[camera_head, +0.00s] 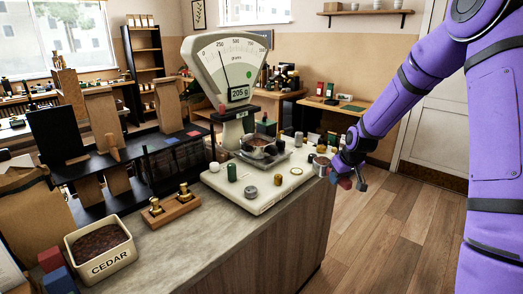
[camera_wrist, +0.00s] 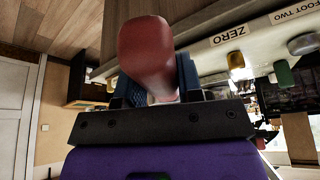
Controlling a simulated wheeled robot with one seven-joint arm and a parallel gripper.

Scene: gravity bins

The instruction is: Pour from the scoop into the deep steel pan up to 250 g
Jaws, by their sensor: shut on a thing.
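The deep steel pan (camera_head: 258,150) sits on the scale's plate, with dark material inside. The scale (camera_head: 225,70) has a dial, and its small display reads 205 g. My gripper (camera_head: 346,173) is at the right end of the scale's pale base, to the right of the pan and apart from it. It is shut on the scoop's red handle (camera_wrist: 145,50), which fills the space between the fingers in the wrist view. The scoop's metal cup (camera_head: 320,166) points left toward the pan. Its contents are too small to tell.
Small weights and a green cylinder (camera_head: 232,172) stand on the pale base (camera_head: 262,199). A bin labelled CEDAR (camera_head: 107,266) and a wooden block with brass weights (camera_head: 171,210) are on the counter at left. Open floor lies right of the counter.

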